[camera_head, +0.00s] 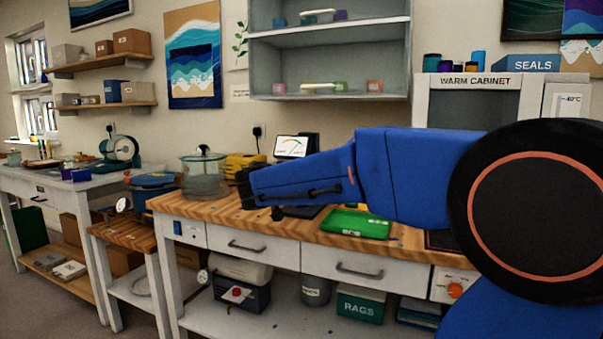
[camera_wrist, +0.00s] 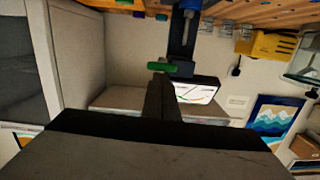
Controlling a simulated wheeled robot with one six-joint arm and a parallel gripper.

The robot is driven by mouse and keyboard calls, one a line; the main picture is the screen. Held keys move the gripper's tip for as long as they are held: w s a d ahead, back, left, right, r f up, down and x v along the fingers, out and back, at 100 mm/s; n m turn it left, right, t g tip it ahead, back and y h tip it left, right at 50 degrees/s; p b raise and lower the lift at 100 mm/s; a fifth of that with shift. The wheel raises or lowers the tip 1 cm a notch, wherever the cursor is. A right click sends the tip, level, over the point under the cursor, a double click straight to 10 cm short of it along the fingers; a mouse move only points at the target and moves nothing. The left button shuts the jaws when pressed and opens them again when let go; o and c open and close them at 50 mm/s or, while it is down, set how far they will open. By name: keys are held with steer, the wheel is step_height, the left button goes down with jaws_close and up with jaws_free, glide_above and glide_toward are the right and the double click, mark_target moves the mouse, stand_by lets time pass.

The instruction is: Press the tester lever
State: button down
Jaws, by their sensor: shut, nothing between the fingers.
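The tester shows in the head view as a gauge screen (camera_head: 291,147) on a dark body, partly hidden behind my blue arm. In the wrist view, which looks upside down, its screen (camera_wrist: 197,92) and a dark upright post (camera_wrist: 181,35) show. A green bar (camera_wrist: 160,66), which looks like the lever's handle, sits beside the post. My gripper (camera_wrist: 161,82) is shut and empty, its tips lined up with the green bar. I cannot tell whether they touch. In the head view my gripper (camera_head: 243,190) is over the wooden bench, dark and partly hard to make out.
A glass pot (camera_head: 204,176) and a yellow machine (camera_head: 246,163) stand on the bench to the left. A green tray (camera_head: 355,224) lies near the front edge below my arm. The warm cabinet (camera_head: 475,108) stands at the right, partly behind my arm.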

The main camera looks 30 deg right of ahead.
steer(key=shift+g, duration=0.3)
step_height(320, 180, down, 5)
steer(key=shift+d+r, duration=0.1)
steer(key=shift+r, duration=0.05)
step_height(320, 180, up, 8)
steer(key=r, duration=0.1)
steer(key=f+v, duration=0.1)
steer(key=v, duration=0.9)
steer(key=shift+s+a+r, duration=0.2)
steer(key=shift+a+r, duration=0.05)
steer(key=s+d+f+n+g+y, duration=0.2)
steer(key=s+f+y, duration=0.1)
steer(key=s+f, duration=0.55)
steer(key=s+d+f+n+g+y, duration=0.2)
steer(key=s+f+n, duration=0.1)
steer(key=s+f, duration=0.5)
steer(key=s+a+f+n+y, duration=0.2)
steer(key=s+a+f+y, duration=0.2)
steer(key=s+f, duration=0.3)
steer(key=s+a+f+n+g+y, duration=0.1)
steer(key=s+a+f+n+y, duration=0.2)
steer(key=s+a+f, duration=0.3)
step_height(320, 180, down, 5)
steer(key=shift+s+a+r+n+y, duration=0.15)
steer(key=shift+s+a+n+y, duration=0.15)
steer(key=shift+s+y, duration=0.3)
